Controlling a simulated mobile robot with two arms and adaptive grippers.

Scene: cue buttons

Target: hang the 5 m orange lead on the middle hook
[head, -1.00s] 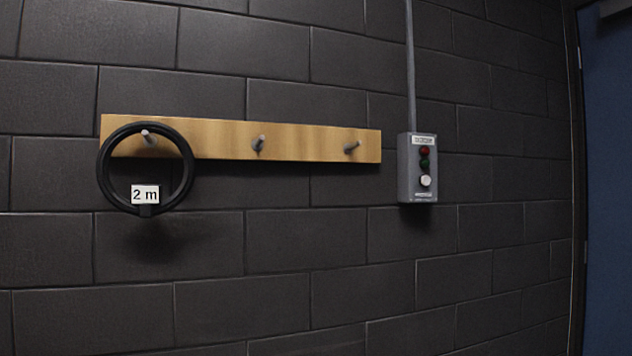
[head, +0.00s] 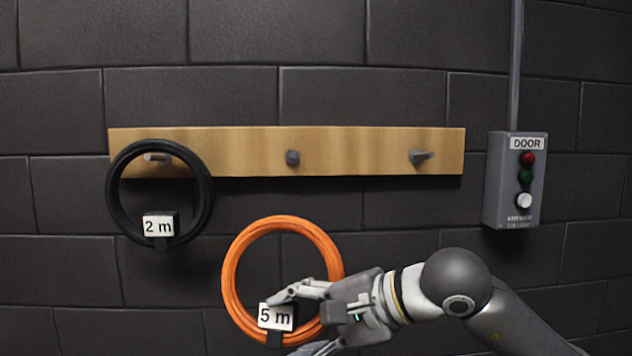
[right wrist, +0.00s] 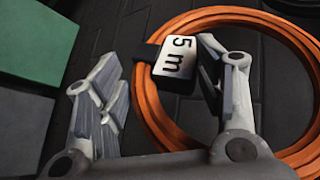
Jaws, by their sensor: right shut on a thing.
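The orange lead (head: 234,270) is a round coil with a white "5 m" tag (head: 277,317) at its bottom. My right gripper (head: 294,298) is shut on the coil's lower part by the tag, holding it upright before the wall. The coil's top is below and slightly left of the middle hook (head: 292,157), which is bare. In the right wrist view the orange coil (right wrist: 150,110) and tag (right wrist: 175,65) show by the fingers (right wrist: 160,70); the exact contact is unclear. My left gripper is not in view.
A wooden rail (head: 350,150) carries the hooks. A black "2 m" coil (head: 202,200) hangs on the left hook (head: 157,158); the right hook (head: 421,157) is bare. A grey "DOOR" button box (head: 515,185) is on the wall at right, with red, green and white buttons.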

